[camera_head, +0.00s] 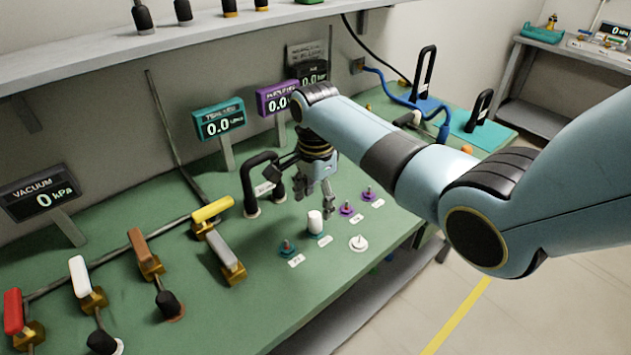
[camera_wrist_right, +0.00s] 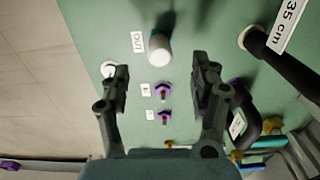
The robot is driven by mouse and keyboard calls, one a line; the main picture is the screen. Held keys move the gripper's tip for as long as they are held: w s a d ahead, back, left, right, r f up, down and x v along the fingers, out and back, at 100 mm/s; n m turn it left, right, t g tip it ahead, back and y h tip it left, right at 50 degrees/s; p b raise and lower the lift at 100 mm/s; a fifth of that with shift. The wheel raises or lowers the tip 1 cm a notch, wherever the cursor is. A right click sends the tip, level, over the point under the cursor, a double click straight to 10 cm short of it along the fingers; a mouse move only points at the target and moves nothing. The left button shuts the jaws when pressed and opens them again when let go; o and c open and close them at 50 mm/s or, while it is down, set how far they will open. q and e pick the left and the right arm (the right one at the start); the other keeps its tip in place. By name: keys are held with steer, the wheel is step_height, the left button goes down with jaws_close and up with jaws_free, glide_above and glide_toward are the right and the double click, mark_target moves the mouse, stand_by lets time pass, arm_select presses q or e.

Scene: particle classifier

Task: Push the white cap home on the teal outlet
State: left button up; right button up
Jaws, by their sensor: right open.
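The white cap (camera_head: 315,221) is a small upright cylinder on the green bench. It sits over the teal outlet (camera_head: 320,238), of which only a little teal shows at the base. In the right wrist view the cap (camera_wrist_right: 159,52) stands beside a tag reading OUT, with a teal edge (camera_wrist_right: 158,33) behind it. I cannot tell how far down the cap sits. My right gripper (camera_head: 315,200) is open and empty, pointing down just behind and above the cap. In the wrist view its fingers (camera_wrist_right: 161,72) are spread either side of the cap's line, apart from it. My left gripper is not in view.
A black bent pipe (camera_head: 248,189) rises behind left.

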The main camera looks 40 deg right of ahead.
mark_target(316, 213)
step_height(316, 213, up, 6)
steer(key=shift+f, duration=0.15)
stand_by(0.5)
